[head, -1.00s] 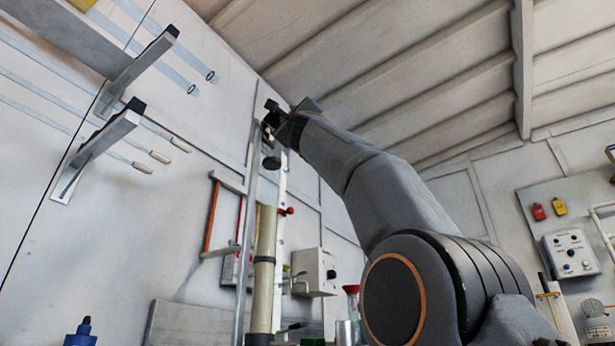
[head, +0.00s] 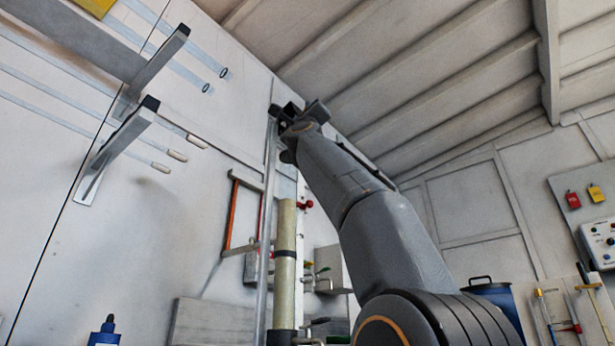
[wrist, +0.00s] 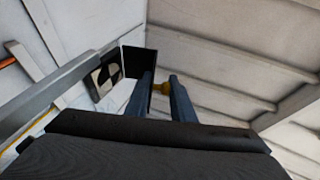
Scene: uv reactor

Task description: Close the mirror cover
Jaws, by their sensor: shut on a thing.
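The mirror cover seems to be the dark upright panel (wrist: 152,66) in the wrist view, standing out from a small housing with a black-and-white marked face (wrist: 106,76). In the head view my gripper (head: 287,112) is high up, at the top of a tall metal post (head: 266,225). The cover and knob cannot be made out there, and my wrist hides part of that spot.
Two wall brackets (head: 125,130) jut out at the left. A pale tube (head: 285,255) stands beside the post, with an orange-red frame (head: 232,215) on the wall behind. A blue drum (head: 496,300) is at the lower right. Open space lies under the sloped roof.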

